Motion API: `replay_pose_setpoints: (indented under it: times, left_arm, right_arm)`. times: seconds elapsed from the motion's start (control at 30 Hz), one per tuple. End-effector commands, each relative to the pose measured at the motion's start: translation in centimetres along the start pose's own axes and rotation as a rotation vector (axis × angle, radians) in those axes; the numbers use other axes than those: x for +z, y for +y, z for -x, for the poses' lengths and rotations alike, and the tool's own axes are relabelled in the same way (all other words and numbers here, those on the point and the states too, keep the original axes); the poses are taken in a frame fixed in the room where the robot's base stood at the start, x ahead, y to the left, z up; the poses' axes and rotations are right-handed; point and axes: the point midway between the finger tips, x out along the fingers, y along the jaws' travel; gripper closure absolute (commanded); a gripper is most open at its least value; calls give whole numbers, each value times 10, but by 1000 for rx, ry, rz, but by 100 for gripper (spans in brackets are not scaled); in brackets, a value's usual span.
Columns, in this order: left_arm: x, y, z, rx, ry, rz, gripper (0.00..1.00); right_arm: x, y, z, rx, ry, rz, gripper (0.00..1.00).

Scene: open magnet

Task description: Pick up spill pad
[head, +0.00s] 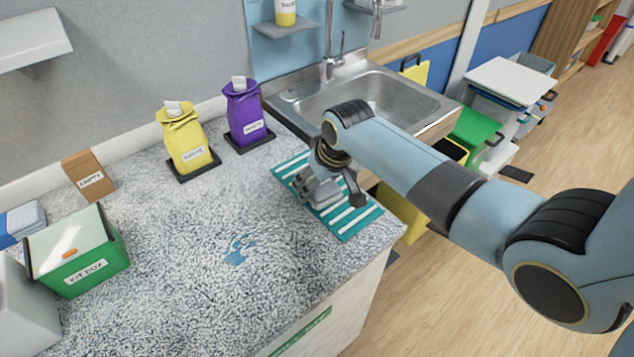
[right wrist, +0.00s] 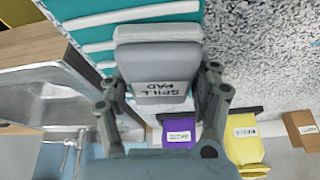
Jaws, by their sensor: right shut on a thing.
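The spill pad (right wrist: 158,62) is a grey padded block with dark "SPILL PAD" lettering, seen in the right wrist view. My right gripper (right wrist: 160,85) is shut on it, with a finger at each side. In the head view the right gripper (head: 328,190) is over the teal and white striped mat (head: 362,222), and the pad (head: 322,192) is mostly hidden by the gripper. I cannot tell whether the pad touches the mat. My left gripper is not in view.
A blue spill (head: 238,250) lies on the speckled counter (head: 190,290). A green kit box (head: 80,262), a brown packet (head: 88,174), a yellow bag (head: 186,142) and a purple bag (head: 243,110) stand around it. A metal sink (head: 365,95) is behind the mat.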

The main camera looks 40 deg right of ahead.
Motion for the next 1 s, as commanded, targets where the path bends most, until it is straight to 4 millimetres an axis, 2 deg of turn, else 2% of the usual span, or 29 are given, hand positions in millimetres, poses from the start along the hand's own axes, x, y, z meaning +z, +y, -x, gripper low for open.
replay_pose_setpoints:
  times: [0.03,0.17,0.3,0.7,0.83,1.0]
  left_arm:
    - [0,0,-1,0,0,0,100]
    - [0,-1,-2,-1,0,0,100]
    - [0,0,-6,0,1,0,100]
    - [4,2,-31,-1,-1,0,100]
    - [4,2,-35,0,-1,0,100]
    - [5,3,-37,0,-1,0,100]
  right_arm:
    - [-3,9,3,21,5,10,68]
    - [-10,8,16,20,9,10,68]
    - [-20,7,40,16,10,8,68]
    - [-58,88,79,16,5,6,69]
    - [-66,105,88,13,3,5,69]
    - [-72,115,95,11,3,5,69]
